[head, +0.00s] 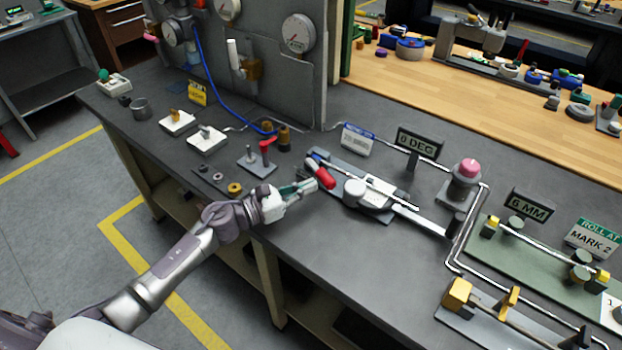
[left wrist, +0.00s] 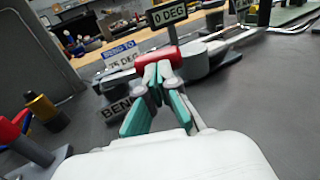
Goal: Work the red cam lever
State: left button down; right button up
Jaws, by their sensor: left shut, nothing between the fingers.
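A red lever on a small grey plate (head: 266,150) stands upright near the middle of the bench; its red top also shows at the left edge of the left wrist view (left wrist: 12,128). A second red handle (head: 320,175) belongs to the grey bending tool (head: 372,195) and lies just beyond my fingertips; it also shows in the left wrist view (left wrist: 158,57). My left gripper (head: 310,185) is shut with nothing in it, to the right of the upright lever. Its green-padded fingertips (left wrist: 156,73) are right at the bender's red handle; I cannot tell whether they touch. My right gripper is out of view.
Brass and dark cylinders (head: 284,138) stand behind the upright lever. Loose rings (head: 234,188) lie near the front edge. A "0 DEG" sign (head: 419,142) and a pink-topped post (head: 466,172) stand to the right. Bare bench lies in front of the bender.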

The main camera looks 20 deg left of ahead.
aim_at(323, 184)
pick_arm(q)
jog(key=shift+w+d, duration=0.3)
jog(key=shift+w, duration=0.05)
jog(key=shift+w+d+f, duration=0.1)
jog(key=shift+w+d, duration=0.05)
jog(key=shift+w, duration=0.05)
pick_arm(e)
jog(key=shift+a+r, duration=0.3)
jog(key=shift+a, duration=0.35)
pick_arm(q)
jog(key=shift+d, duration=0.1)
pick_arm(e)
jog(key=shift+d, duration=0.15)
pick_arm(q)
jog(key=shift+w+d+n+t+y+p, duration=0.2)
jog(key=shift+d+n+t+y+p, duration=0.15)
jog(key=shift+d+n+t+y, duration=0.25)
jog(key=shift+w+d+y+b, duration=0.4)
jog(key=shift+w+d+b, duration=0.35)
jog(key=shift+d, duration=0.15)
jog(key=shift+a, duration=0.1)
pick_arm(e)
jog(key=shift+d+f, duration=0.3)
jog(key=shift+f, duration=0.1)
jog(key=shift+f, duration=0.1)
